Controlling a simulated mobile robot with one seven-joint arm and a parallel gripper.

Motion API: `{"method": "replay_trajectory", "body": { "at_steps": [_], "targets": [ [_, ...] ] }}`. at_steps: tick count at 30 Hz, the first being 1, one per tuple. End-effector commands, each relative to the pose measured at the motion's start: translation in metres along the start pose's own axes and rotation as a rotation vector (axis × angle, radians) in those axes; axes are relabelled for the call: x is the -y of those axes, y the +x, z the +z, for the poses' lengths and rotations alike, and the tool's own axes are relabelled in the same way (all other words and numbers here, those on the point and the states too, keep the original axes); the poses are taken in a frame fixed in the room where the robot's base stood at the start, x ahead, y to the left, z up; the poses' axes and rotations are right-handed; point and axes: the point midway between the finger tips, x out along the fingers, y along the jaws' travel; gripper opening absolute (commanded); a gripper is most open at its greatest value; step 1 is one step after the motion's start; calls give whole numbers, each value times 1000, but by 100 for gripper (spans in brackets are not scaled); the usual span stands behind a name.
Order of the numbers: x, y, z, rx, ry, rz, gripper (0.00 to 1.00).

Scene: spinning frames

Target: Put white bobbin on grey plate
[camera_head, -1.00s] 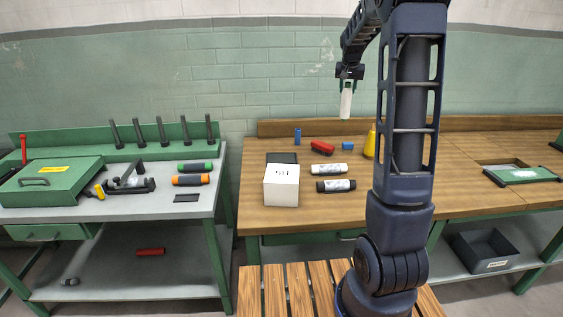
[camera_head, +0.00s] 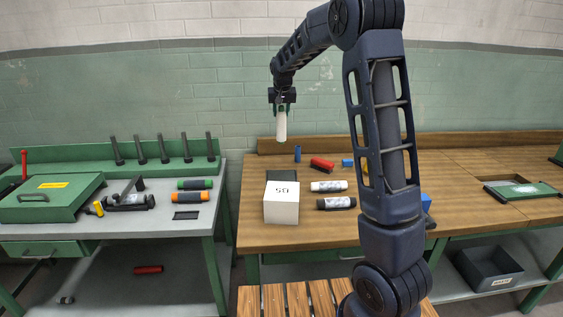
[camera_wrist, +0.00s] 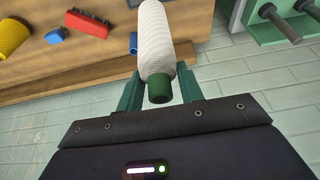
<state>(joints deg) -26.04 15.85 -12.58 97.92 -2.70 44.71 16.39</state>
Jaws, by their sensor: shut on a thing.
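My gripper (camera_head: 281,107) is shut on a white bobbin (camera_head: 281,126), which hangs upright in the air above the back left part of the wooden bench. In the wrist view the white bobbin (camera_wrist: 155,35) is ribbed, with a green end (camera_wrist: 160,86) between my green fingers. A dark grey plate (camera_head: 283,172) lies on the bench behind a white box (camera_head: 281,204), partly hidden by it. Another small dark plate (camera_head: 186,215) lies at the front of the left table. I cannot tell which one is the task's plate.
The left table holds a green case (camera_head: 50,197), upright pegs (camera_head: 164,149), and green and orange bobbins.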

Motion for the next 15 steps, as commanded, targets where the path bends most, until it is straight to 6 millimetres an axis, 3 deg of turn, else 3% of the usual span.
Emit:
{"method": "replay_trajectory", "body": {
  "at_steps": [15],
  "targets": [
    [-2, 103, 43, 3, 0, 1, 0]
  ]
}}
